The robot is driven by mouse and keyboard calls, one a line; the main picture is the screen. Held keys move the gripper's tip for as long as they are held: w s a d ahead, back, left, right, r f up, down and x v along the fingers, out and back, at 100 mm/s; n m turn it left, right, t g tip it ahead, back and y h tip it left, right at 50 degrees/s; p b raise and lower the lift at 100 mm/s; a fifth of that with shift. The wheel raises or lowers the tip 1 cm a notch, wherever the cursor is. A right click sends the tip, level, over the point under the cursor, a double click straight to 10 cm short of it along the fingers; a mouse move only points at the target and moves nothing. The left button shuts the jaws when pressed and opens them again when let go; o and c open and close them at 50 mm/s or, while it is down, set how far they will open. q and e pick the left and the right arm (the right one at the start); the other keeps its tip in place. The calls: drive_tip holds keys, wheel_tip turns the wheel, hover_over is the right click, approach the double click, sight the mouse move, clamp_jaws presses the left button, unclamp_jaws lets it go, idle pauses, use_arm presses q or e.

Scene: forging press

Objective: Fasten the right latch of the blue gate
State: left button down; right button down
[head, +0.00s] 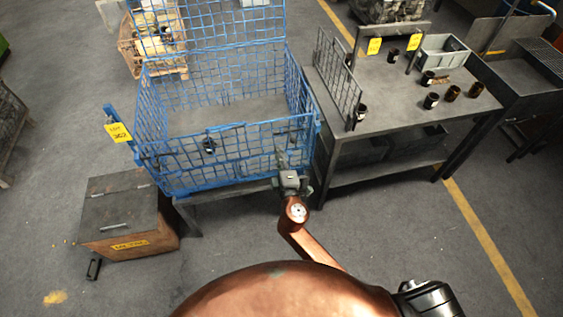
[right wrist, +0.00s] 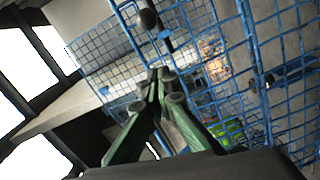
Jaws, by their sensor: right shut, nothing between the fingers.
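The blue gate (head: 235,147) is the front mesh panel of the blue wire cage, and it looks upright. In the right wrist view the gate's blue mesh (right wrist: 242,80) fills the right side. A dark round knob (right wrist: 148,19) with a short black bar, apparently the right latch, shows just beyond my fingertips; I cannot tell whether it is fastened. My right gripper (head: 281,158) is at the right part of the gate's front. In the right wrist view its green fingers (right wrist: 160,82) are shut and empty, below the knob and apart from it. My left gripper is out of view.
A grey worktable (head: 398,128) with dark cups and a grey bin (head: 441,55) stands close on the cage's right. A wooden box with a dark lid (head: 118,212) stands at the front left. A yellow tag (head: 118,132) hangs at the cage's left. Open floor lies in front.

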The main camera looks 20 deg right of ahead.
drive_tip(key=shift+w+d+f, duration=0.15)
drive_tip(key=shift+w+d, duration=0.2)
drive_tip(key=shift+d, duration=0.3)
drive_tip(key=shift+w+d+f, duration=0.2)
drive_tip(key=shift+w+d, duration=0.2)
drive_tip(key=shift+d, duration=0.3)
drive_tip(key=shift+w+d+f, duration=0.15)
drive_tip(key=shift+w+d, duration=0.2)
drive_tip(key=shift+d, duration=0.3)
drive_tip(key=shift+d, duration=0.1)
drive_tip(key=d, duration=0.4)
drive_tip(key=shift+s+d, duration=0.1)
drive_tip(key=shift+d, duration=0.2)
drive_tip(key=s+a+r, duration=0.1)
drive_tip(key=s+a, duration=0.4)
drive_tip(key=s, duration=0.5)
drive_tip(key=shift+s+r, duration=0.15)
drive_tip(key=shift+s, duration=0.15)
